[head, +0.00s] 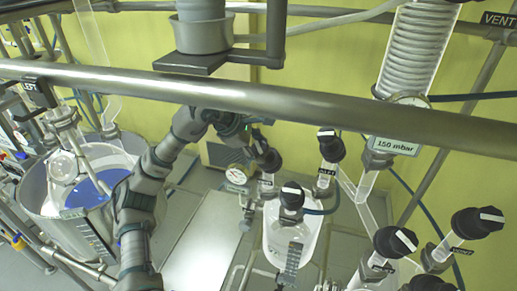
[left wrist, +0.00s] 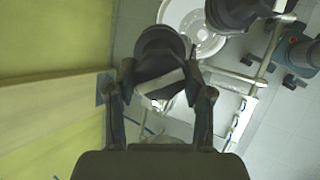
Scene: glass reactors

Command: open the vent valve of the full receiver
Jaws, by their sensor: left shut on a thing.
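My left gripper (head: 262,143) reaches down from the arm at the left and is shut on a black valve knob (head: 268,162) above the left glass receiver (head: 292,240). In the left wrist view its two fingers (left wrist: 163,92) stand on either side of this black knob (left wrist: 160,48), which has a pale stripe. A small pressure dial (head: 237,175) sits just left of the held knob. Other black knobs stand on the same receiver, one at the front (head: 291,196) and one to the right (head: 330,147). I cannot read the held valve's label. My right gripper is not in view.
A thick grey rail (head: 250,92) crosses in front of the scene. A coiled condenser (head: 415,50) with a "150 mbar" sign (head: 394,145) hangs at the right, with more black knobs (head: 395,241) below. A large vessel (head: 85,190) stands at the left.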

